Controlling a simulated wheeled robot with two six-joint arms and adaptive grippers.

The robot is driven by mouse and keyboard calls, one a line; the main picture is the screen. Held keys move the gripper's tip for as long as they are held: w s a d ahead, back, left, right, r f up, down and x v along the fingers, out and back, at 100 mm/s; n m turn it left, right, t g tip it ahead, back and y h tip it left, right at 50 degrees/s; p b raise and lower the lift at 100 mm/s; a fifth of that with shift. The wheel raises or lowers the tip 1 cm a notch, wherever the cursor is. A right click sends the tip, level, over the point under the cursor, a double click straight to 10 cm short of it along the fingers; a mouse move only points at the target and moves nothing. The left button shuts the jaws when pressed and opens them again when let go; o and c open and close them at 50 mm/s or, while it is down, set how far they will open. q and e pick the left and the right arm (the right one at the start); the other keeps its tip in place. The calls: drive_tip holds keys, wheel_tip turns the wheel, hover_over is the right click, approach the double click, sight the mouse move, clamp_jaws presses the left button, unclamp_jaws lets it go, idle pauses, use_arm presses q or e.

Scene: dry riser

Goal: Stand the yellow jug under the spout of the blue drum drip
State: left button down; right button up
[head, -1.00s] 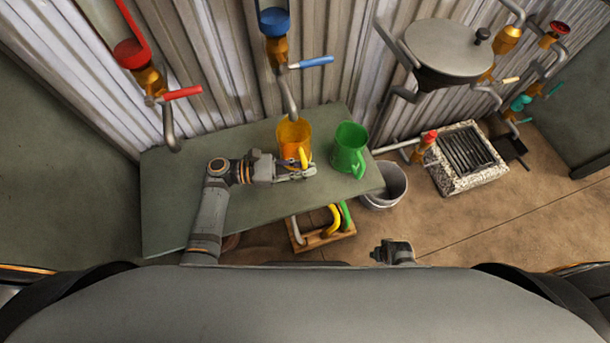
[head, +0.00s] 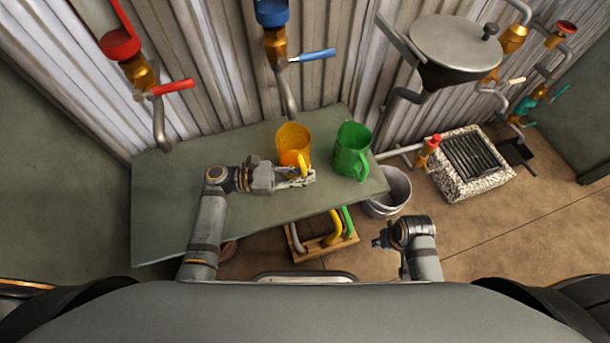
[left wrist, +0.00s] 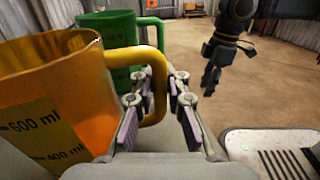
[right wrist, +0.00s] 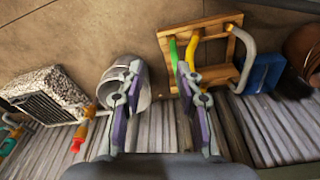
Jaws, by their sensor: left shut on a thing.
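The yellow jug (head: 291,137) stands upright on the grey-green bench (head: 200,175). It also shows in the left wrist view (left wrist: 60,95), with volume marks on its side. My left gripper (head: 298,178) is shut on the jug's handle, on the side nearest me. The blue drum (head: 272,12) is on the wall behind, with a blue lever (head: 313,55). Its spout (head: 289,98) comes down to just behind the jug's far rim; I cannot tell whether it is over the opening. My right gripper (right wrist: 153,80) is open and empty, right of the bench.
A green jug (head: 352,150) stands close to the right of the yellow one. A red drum (head: 120,45) with a spout hangs at the left. A grey bucket (head: 390,190) and a wooden crate with handles (head: 325,240) are low by the bench. The bench's left part is clear.

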use_arm(q)
drive_tip(key=shift+f, duration=0.15)
drive_tip(key=c, duration=1.3)
unclamp_jaws()
drive_tip(key=shift+c, duration=0.2)
use_arm(e)
drive_tip(key=shift+r, duration=0.1)
